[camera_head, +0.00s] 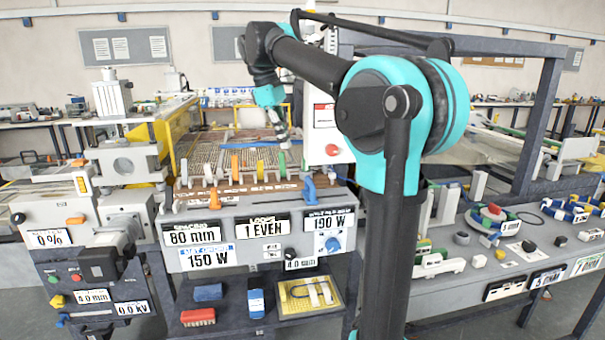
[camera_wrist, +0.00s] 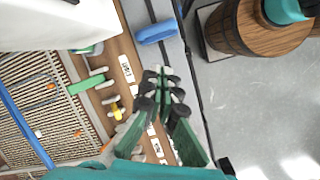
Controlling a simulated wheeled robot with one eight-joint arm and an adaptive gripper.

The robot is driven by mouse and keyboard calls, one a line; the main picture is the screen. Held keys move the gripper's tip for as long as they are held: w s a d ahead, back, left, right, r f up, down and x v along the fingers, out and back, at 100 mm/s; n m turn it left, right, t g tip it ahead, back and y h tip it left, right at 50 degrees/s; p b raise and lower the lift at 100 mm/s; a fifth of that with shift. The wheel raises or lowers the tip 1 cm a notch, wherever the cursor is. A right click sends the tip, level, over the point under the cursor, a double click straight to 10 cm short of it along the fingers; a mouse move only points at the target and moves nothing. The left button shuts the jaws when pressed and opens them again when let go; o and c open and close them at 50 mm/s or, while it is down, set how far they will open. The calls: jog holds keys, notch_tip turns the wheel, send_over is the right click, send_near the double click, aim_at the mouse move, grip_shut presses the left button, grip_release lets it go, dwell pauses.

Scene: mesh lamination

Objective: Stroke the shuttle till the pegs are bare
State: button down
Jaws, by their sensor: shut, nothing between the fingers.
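My gripper (camera_head: 283,138) hangs above the wooden rail (camera_head: 225,193) at the front of the mesh bed (camera_head: 225,150). In the wrist view my gripper (camera_wrist: 164,82) is shut and empty, its fingertips over the rail's edge. Coloured upright pieces, perhaps the pegs, stand along the rail, among them an orange one (camera_head: 235,166) and a green one (camera_head: 282,163). The wrist view shows a green piece (camera_wrist: 87,84) and a yellow piece (camera_wrist: 116,110) left of the fingers. I cannot tell which part is the shuttle. My fingers hide part of the rail.
A blue lever (camera_head: 310,190) rises at the bench's front right; it also shows in the wrist view (camera_wrist: 156,33). An orange cone (camera_head: 213,201) stands left of it. The label panel (camera_head: 255,262) faces forward. Bare floor (camera_wrist: 265,115) lies right of the bench.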

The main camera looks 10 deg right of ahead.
aim_at(311, 180)
jog(key=f+n, duration=0.2)
jog(key=f, duration=0.1)
jog(key=f+n, duration=0.2)
jog(key=f, duration=0.1)
jog(key=f+n, duration=0.2)
jog(key=f, duration=0.2)
jog(key=shift+s+d, duration=0.15)
jog(key=shift+d, duration=0.1)
jog(key=shift+d+f, duration=0.2)
jog(key=shift+d, duration=1)
jog(key=shift+d+f, duration=0.15)
jog(key=shift+d, duration=0.6)
jog(key=shift+d, duration=1.75)
